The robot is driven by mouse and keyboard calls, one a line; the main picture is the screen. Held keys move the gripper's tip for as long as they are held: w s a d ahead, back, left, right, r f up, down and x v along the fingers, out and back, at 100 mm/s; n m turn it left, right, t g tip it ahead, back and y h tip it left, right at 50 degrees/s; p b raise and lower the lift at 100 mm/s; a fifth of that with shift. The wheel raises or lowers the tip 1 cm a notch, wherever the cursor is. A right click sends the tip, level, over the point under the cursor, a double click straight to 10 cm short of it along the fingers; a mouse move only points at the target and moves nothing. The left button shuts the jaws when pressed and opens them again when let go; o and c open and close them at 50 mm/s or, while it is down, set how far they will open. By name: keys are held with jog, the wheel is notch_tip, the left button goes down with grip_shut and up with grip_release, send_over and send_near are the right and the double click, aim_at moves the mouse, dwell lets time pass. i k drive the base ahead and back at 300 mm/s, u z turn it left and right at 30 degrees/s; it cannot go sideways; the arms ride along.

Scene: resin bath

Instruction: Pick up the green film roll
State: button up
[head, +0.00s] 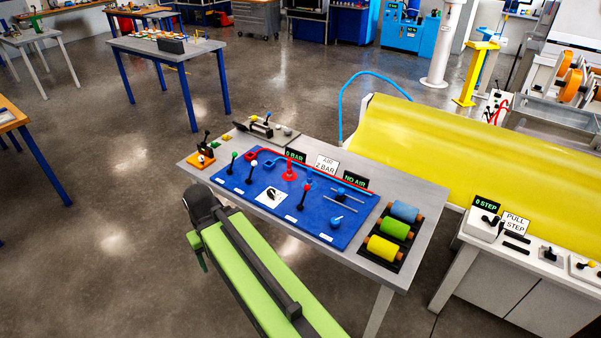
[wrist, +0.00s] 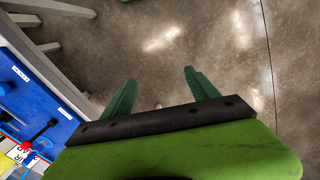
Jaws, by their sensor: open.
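The green film roll (head: 394,228) lies in the middle of a dark rack (head: 364,255) at the right end of the table, between a blue roll (head: 406,211) and a yellow roll (head: 383,249). My gripper (wrist: 161,90) is open and empty in the wrist view, with its two dark green fingers apart over the grey floor. In the head view my arm largely hides it, off the table's front left edge and well left of the rolls. The green film roll is not in the wrist view.
A blue panel (head: 259,205) with several levers and knobs covers the table's middle. Upright signs and a red pipe (head: 325,178) run behind it. A large yellow sheet (head: 432,147) is behind the table. Open floor lies left.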

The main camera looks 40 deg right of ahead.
aim_at(399, 230)
jog(key=u, duration=4.75)
jog(key=i, duration=0.15)
jog(key=z, duration=2.95)
jog(key=k, duration=1.6)
jog(key=z, duration=0.1)
